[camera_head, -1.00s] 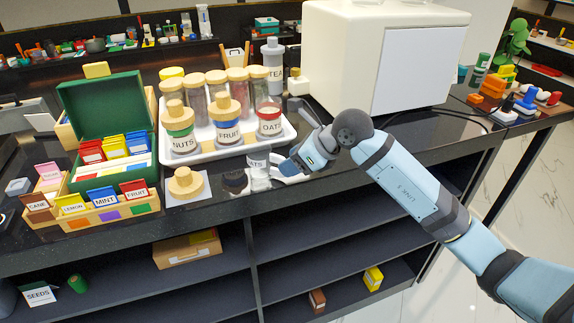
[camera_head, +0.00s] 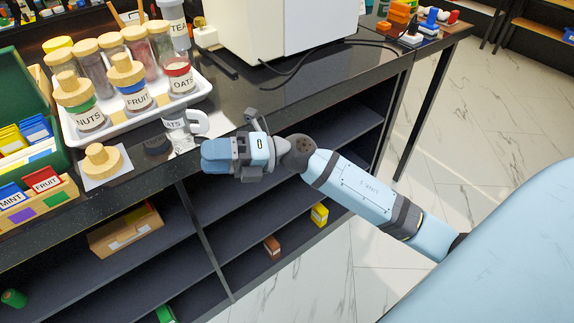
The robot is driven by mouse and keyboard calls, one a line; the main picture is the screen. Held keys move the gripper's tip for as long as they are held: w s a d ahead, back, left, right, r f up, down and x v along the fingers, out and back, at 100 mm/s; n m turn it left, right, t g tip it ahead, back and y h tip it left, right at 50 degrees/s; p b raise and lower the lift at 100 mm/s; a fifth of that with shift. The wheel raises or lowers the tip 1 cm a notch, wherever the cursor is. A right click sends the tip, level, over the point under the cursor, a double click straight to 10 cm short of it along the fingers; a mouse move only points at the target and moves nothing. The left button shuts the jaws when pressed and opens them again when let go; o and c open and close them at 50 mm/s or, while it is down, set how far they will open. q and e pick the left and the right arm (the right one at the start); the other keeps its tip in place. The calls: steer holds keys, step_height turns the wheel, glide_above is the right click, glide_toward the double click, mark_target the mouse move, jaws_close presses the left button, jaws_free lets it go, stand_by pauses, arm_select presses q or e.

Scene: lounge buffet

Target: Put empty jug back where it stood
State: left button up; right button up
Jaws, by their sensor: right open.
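A small jug (camera_head: 176,127) with a white handle (camera_head: 197,122) and a label partly reading "ATS" stands upright on the dark glossy counter (camera_head: 245,98), just in front of the white tray. It looks clear; I cannot make out any contents. My right gripper (camera_head: 207,156) is open, just in front of and to the right of the jug, low by the counter's front edge. It appears apart from the jug and holds nothing. My left gripper is not in view.
The white tray (camera_head: 136,123) holds several jars, including nuts, fruit and oats (camera_head: 180,82). A wooden lid (camera_head: 102,158) lies on a white card to the left. A white appliance (camera_head: 262,30) stands behind. Open shelves lie below the counter edge.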

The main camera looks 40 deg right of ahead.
steer(key=s+d+f+m+t+h, duration=0.2)
steer(key=f+m+t+h, duration=0.3)
steer(key=f+m, duration=0.45)
steer(key=s+d+f+m+t+h, duration=0.1)
steer(key=d+f+m+t+h, duration=0.35)
steer(key=m, duration=0.85)
steer(key=s+f+m+g+h, duration=0.2)
steer(key=s+f+m+h, duration=0.1)
steer(key=s+f+m, duration=0.2)
steer(key=s+a+f+m+g+h, duration=0.1)
steer(key=s+f+m+g+h, duration=0.2)
steer(key=f, duration=1.1)
steer(key=s+m, duration=0.3)
steer(key=s, duration=0.3)
steer(key=shift+a+f+g, duration=0.2)
steer(key=shift+a+g, duration=0.1)
steer(key=shift+g, duration=0.05)
steer(key=shift+r, duration=0.1)
step_height(320, 180, up, 7)
steer(key=p, duration=0.7)
steer(key=shift+d+p, duration=0.2)
steer(key=shift+p, duration=0.1)
